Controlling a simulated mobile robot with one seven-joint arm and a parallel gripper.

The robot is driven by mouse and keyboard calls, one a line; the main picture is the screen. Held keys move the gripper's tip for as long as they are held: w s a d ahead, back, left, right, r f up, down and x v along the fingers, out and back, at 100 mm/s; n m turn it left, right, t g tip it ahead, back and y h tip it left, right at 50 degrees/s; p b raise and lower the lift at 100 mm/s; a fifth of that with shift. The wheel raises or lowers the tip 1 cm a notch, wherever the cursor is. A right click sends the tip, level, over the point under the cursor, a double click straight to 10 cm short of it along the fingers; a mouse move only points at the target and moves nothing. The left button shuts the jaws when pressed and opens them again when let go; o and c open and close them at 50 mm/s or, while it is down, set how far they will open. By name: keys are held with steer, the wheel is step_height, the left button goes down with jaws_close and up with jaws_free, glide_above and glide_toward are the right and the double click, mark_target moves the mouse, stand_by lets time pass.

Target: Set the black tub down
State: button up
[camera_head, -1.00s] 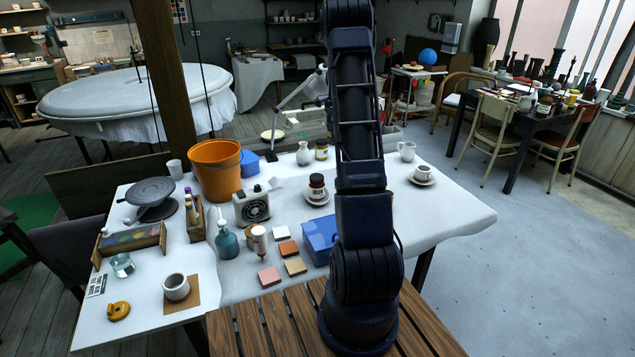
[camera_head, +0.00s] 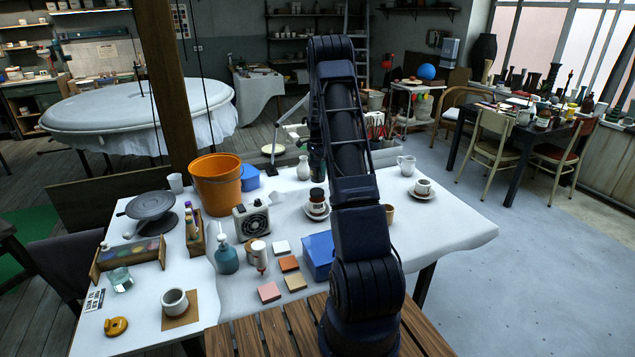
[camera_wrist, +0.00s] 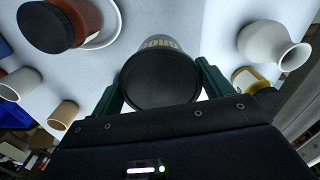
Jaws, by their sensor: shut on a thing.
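The black tub (camera_wrist: 160,82) is upright between my gripper's two dark green fingers in the wrist view, its round black lid facing the camera. Part of a pale printed label shows on its far side. My gripper (camera_wrist: 157,74) is shut on the tub. A white tabletop (camera_wrist: 190,18) lies beyond it; I cannot tell whether the tub's base touches it. In the head view my arm covers most of the gripper and I cannot make out the tub.
A dark-lidded jar (camera_wrist: 45,27) on a white saucer, a tan cup (camera_wrist: 62,115) and a white cup (camera_wrist: 20,84) are left in the wrist view. A white vase (camera_wrist: 272,45) and a yellow-lidded jar (camera_wrist: 247,80) are right. A blue box (camera_head: 319,256) stands nearer my base.

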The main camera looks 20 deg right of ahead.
mark_target(318, 180)
steer(key=shift+f, duration=3.9)
steer(key=shift+f, duration=0.15)
steer(key=o, duration=1.2)
